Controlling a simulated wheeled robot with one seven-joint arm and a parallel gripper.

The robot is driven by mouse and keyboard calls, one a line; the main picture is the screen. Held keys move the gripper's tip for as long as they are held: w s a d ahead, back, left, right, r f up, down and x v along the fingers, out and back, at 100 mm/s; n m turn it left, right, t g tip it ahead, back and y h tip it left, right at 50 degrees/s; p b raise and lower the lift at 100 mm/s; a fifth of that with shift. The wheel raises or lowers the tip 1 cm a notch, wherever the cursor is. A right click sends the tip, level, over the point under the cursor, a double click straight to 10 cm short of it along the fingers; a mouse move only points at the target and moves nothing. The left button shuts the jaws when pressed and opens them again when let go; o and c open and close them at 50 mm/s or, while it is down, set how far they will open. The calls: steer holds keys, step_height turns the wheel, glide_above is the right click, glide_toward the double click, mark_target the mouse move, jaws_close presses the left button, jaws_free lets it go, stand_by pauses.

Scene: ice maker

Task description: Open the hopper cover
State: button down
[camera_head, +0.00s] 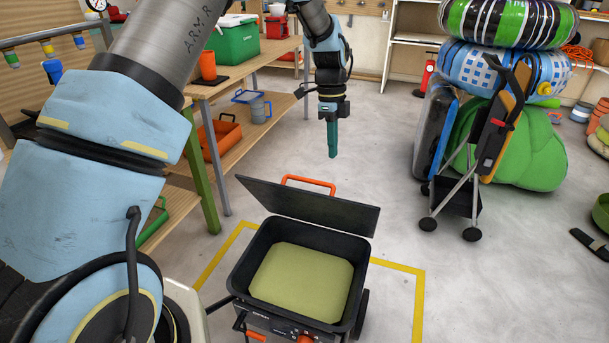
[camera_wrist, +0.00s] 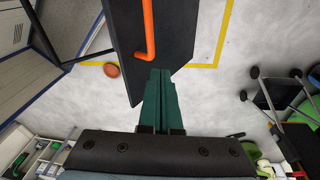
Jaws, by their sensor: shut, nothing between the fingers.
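The ice maker's hopper (camera_head: 244,274) stands on the floor in the lower middle of the head view, with a yellow-green inside showing. Its black hopper cover (camera_head: 335,212) is raised and tilted up at the hopper's far edge, so the hopper is uncovered. An orange handle (camera_head: 308,182) is on the cover's far side. My gripper (camera_head: 332,154) is shut and empty, above and beyond the cover, apart from it in the head view. In the wrist view the shut green fingers (camera_wrist: 161,75) point toward the cover (camera_wrist: 178,35) and its orange handle (camera_wrist: 149,28).
A wooden workbench (camera_head: 233,74) with a shelf stands at the left. A folding cart (camera_head: 478,165) and stacked inflatable rings (camera_head: 500,68) stand at the right. Yellow tape (camera_head: 419,300) marks the floor around the ice maker. The floor between is clear.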

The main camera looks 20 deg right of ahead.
mark_target(307, 180)
steer(key=s+a+r+n+t+h, duration=0.1)
steer(key=s+a+t+h, duration=0.3)
steer(key=a, duration=0.7)
steer(key=shift+t+y, duration=0.4)
steer(key=shift+y, duration=0.2)
steer(key=x, duration=0.6)
steer(key=w+x, duration=0.1)
steer(key=x, duration=0.3)
steer(key=shift+d+r, duration=0.15)
steer(key=shift+r, duration=0.1)
steer(key=shift+r, duration=0.1)
steer(key=shift+w+d+r+p, duration=0.35)
steer(key=shift+r+p, duration=0.05)
steer(key=shift+p, duration=0.5)
steer(key=p, duration=0.1)
steer(key=w+d+p, duration=0.1)
steer(key=shift+d+r+g+p, duration=0.1)
steer(key=shift+r+g+p, duration=0.2)
steer(key=shift+r+p, duration=0.05)
steer(key=w+d+r+p, duration=0.1)
steer(key=w+d, duration=0.4)
steer(key=w, duration=0.1)
steer(key=shift+w+d+y, duration=0.15)
steer(key=shift+d+y, duration=0.05)
steer(key=shift+y, duration=0.2)
steer(key=shift+r, duration=0.1)
